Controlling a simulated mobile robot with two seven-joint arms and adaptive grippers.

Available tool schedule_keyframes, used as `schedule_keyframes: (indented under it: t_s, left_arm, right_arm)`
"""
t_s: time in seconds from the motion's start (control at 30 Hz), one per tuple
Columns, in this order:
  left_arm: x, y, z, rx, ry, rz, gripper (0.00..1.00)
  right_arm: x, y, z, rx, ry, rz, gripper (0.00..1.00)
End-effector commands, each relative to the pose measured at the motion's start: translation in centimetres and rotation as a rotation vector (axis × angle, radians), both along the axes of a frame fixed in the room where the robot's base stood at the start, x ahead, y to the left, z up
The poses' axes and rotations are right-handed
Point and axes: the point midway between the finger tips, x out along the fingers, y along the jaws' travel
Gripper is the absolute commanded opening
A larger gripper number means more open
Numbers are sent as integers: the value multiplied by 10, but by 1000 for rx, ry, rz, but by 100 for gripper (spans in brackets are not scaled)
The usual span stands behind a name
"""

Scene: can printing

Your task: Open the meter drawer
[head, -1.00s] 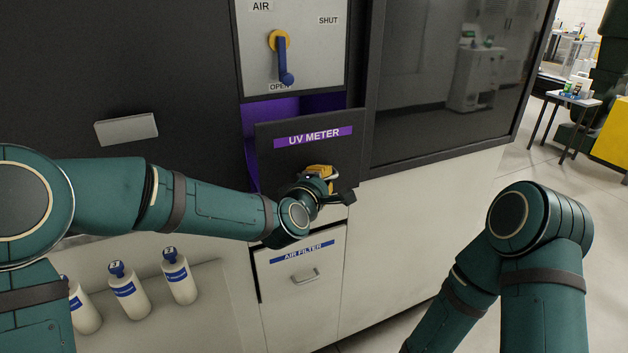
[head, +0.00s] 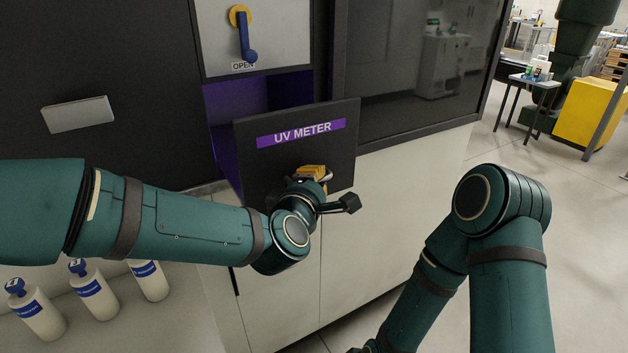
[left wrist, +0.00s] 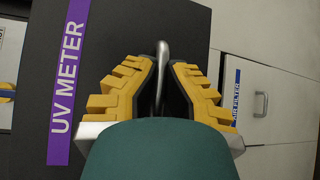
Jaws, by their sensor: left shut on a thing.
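The meter drawer (head: 262,160) has a dark front with a purple UV METER label (head: 301,133). It stands pulled out from the machine, with a purple-lit opening showing behind it. My left gripper (head: 312,173) is at the lower middle of the drawer front. In the left wrist view its yellow fingers (left wrist: 160,85) are closed around the drawer's metal handle (left wrist: 162,52). The drawer front also shows in the left wrist view (left wrist: 110,40). My right arm is at the lower right of the head view, but its gripper is not visible.
A blue lever (head: 245,45) points down to OPEN above the drawer. The AIR FILTER drawer (left wrist: 265,105) is closed beside the meter drawer in the left wrist view. Several white bottles (head: 93,292) stand at lower left. Open floor (head: 480,220) lies to the right.

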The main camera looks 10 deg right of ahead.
Motion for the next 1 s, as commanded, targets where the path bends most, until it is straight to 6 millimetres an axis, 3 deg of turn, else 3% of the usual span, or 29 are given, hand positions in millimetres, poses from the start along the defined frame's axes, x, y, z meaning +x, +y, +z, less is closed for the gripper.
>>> schedule_keyframes:
  t_s: [0.03, 0.1, 0.13, 0.57, 1.0]
  left_arm:
    - [-1, -2, 0, 1, 1, -6, 0]
    - [-1, -2, 0, 1, 1, -6, 30]
    - [-1, -2, 0, 1, 1, -6, 41]
    - [-7, 2, 2, 0, -1, -2, 41]
    - [-80, 33, 13, 1, -3, -4, 41]
  right_arm:
    - [0, 0, 0, 0, 0, 0, 90]
    - [0, 0, 0, 0, 0, 0, 90]
    - [0, 0, 0, 0, 0, 0, 90]
    - [0, 0, 0, 0, 0, 0, 90]
    - [0, 0, 0, 0, 0, 0, 90]
